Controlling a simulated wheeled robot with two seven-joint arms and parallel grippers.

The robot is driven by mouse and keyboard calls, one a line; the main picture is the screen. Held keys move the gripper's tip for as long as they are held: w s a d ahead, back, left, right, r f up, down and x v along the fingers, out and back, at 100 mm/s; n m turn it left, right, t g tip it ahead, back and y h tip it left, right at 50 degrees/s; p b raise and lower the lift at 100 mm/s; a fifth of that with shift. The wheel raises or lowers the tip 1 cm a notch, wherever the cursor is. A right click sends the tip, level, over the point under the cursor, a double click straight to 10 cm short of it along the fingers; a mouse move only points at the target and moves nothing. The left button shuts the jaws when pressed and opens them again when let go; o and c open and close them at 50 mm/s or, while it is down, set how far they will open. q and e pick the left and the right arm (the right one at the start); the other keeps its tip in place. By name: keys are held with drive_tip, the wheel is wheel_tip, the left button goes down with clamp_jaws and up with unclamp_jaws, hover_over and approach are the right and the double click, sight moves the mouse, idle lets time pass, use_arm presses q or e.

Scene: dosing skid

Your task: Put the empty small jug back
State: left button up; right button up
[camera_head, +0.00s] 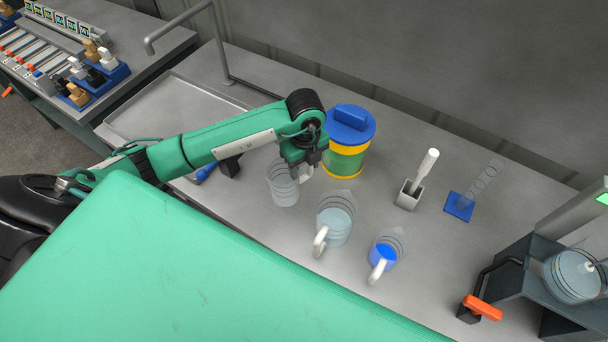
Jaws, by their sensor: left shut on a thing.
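A clear jug (283,190) with dark ring marks stands upright below my left gripper (304,172), left of the yellow and green drum. It looks empty. My left gripper is shut on this jug at its white handle, on the jug's right side. The fingertips are partly hidden by the wrist. I cannot tell whether the jug's base touches the bench. My right gripper is not in view.
A jug with pale blue liquid (338,228) and a smaller jug with blue in it (384,256) stand to the right. A blue-lidded drum (347,143), grey holder (409,196), blue-based cylinder (459,207) and orange-handled valve (482,307) share the bench. A shallow tray (150,105) lies left.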

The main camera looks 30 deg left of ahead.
sight(305, 177)
use_arm(q)
wheel_tip(305, 177, down, 3)
drive_tip(key=shift+r, duration=0.1)
wheel_tip(305, 177, down, 4)
drive_tip(key=shift+r+p, duration=0.2)
drive_tip(key=shift+p, duration=0.5)
drive_tip(key=shift+f, duration=0.2)
drive_tip(key=shift+f, duration=0.2)
drive_tip(key=o, duration=1.5)
